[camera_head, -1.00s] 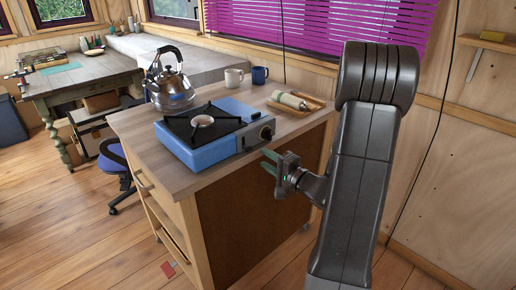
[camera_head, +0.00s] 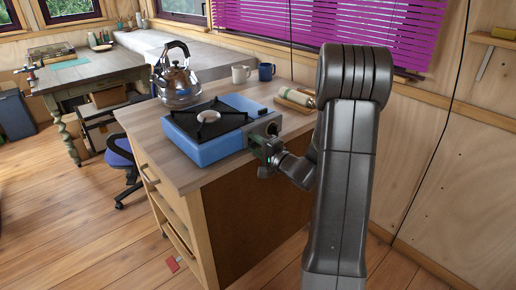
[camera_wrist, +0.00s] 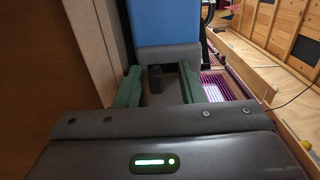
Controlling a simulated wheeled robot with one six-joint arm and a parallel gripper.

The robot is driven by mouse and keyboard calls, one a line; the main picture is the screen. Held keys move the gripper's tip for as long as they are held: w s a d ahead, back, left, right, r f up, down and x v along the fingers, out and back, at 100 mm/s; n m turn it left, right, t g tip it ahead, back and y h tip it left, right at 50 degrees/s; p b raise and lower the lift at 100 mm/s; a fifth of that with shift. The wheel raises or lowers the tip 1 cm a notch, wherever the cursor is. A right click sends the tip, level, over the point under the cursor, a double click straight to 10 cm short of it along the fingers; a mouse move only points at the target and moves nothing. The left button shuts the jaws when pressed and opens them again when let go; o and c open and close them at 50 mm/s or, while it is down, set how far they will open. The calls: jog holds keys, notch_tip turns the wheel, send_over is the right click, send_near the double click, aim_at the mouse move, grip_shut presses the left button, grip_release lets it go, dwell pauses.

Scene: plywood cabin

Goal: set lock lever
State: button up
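The blue camping stove (camera_head: 210,150) stands on the wooden counter, its grey control panel facing my gripper (camera_head: 266,150). In the wrist view the stove's blue body (camera_wrist: 165,22) is at the top, with the grey panel below it. A small dark lever (camera_wrist: 155,78) juts from this panel between the two green fingers of my gripper (camera_wrist: 159,84). The fingers are apart, one on each side of the lever, with gaps showing. In the head view my gripper covers most of the panel, so the lever is hidden there.
A steel kettle (camera_head: 177,82) stands behind the stove. A white mug (camera_head: 241,74) and a blue mug (camera_head: 266,72) stand at the counter's back. A wooden tray (camera_head: 292,98) with a pale roll lies beyond my gripper. The counter's front left (camera_head: 165,155) is bare.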

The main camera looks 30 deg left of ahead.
jog(key=shift+r, duration=0.1)
jog(key=shift+c, duration=0.5)
jog(key=shift+a, duration=0.1)
grip_shut()
jog(key=shift+r, duration=0.1)
jog(key=shift+r, duration=0.9)
jog(key=shift+o, duration=0.7)
grip_release()
jog(key=shift+f, duration=0.15)
